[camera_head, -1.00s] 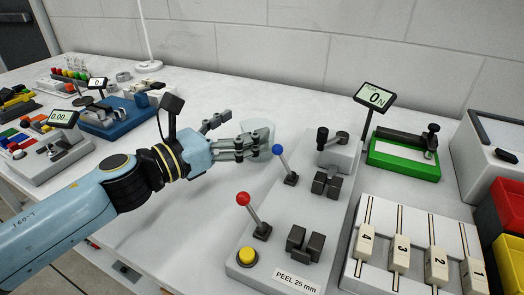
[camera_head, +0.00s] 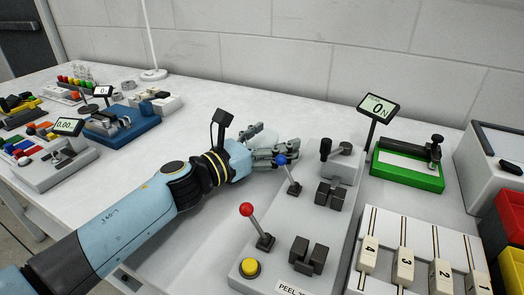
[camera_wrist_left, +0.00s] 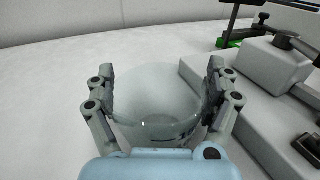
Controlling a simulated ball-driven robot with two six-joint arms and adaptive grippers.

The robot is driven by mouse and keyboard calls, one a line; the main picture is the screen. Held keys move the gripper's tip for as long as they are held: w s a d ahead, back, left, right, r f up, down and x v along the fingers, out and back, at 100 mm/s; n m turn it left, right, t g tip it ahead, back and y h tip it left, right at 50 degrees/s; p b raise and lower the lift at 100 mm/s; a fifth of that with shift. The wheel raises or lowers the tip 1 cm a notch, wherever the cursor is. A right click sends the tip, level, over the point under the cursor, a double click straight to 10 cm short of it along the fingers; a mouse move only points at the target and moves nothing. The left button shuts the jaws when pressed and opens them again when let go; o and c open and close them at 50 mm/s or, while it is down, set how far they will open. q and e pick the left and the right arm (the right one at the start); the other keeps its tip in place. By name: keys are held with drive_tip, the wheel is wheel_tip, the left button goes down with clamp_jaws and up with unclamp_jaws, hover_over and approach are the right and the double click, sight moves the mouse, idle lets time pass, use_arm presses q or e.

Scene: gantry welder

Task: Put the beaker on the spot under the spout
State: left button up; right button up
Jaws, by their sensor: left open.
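The beaker (camera_wrist_left: 157,95) is a clear, pale glass cup. In the left wrist view it stands upright on the white bench between the two fingers of my left gripper (camera_wrist_left: 160,95). The fingers are apart, one on each side of the glass; I cannot tell whether either touches it. In the head view my left gripper (camera_head: 270,145) is low over the bench, beside the grey peel tester (camera_head: 310,215), and mostly hides the beaker. I cannot make out the spout or the spot under it. My right gripper is not in view.
A blue-knobbed lever (camera_head: 287,172) stands very close to my left gripper. A red-knobbed lever (camera_head: 254,222) and a yellow button (camera_head: 250,267) are nearer. A green-based device (camera_head: 405,170) and a numbered slider panel (camera_head: 415,255) are right. Bare bench lies behind the gripper.

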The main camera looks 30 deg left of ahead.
use_arm(q)
drive_tip(key=c, duration=1.2)
drive_tip(key=shift+c, duration=0.9)
